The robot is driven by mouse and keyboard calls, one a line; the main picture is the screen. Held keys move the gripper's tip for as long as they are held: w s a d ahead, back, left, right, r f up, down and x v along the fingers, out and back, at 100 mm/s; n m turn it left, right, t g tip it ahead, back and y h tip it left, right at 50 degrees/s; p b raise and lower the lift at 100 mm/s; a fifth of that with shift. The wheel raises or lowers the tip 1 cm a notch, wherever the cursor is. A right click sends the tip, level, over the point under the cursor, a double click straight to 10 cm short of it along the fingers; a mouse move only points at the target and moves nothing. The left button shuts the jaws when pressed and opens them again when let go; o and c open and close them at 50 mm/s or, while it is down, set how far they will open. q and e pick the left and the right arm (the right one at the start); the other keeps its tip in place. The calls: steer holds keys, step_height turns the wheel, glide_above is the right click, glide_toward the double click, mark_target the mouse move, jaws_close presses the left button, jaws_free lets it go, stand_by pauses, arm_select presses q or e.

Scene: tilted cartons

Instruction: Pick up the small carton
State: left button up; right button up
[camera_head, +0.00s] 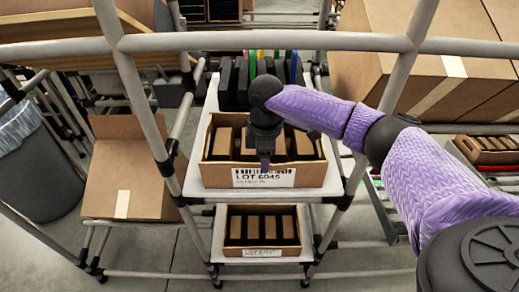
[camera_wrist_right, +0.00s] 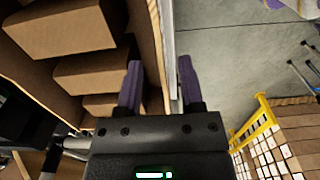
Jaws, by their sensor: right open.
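A small open-topped carton (camera_head: 222,178) with a "LOT 6045" label stands on the upper shelf of the rack, holding several brown boxes (camera_head: 303,146). My right gripper (camera_head: 265,163) points down at the middle of its front wall and hides part of its contents. In the right wrist view, the open purple fingers (camera_wrist_right: 159,68) lie either side of the carton's wall (camera_wrist_right: 157,30), apart from each other. Whether they touch the wall I cannot tell. Brown boxes also show inside it there (camera_wrist_right: 65,28). My left gripper is not in view.
A similar carton (camera_head: 262,253) of boxes sits on the lower shelf. Dark upright items (camera_head: 232,82) stand behind the upper carton. Grey rack tubes (camera_head: 147,95) flank and cross the view. A larger carton (camera_head: 125,190) leans at left, beside a bin (camera_head: 40,160).

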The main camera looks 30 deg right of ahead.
mark_target(263, 187)
step_height(263, 187, down, 4)
steer(key=shift+a+b, duration=0.1)
steer(key=shift+b, duration=0.4)
steer(key=shift+r, duration=0.1)
jaws_close()
stand_by(0.9)
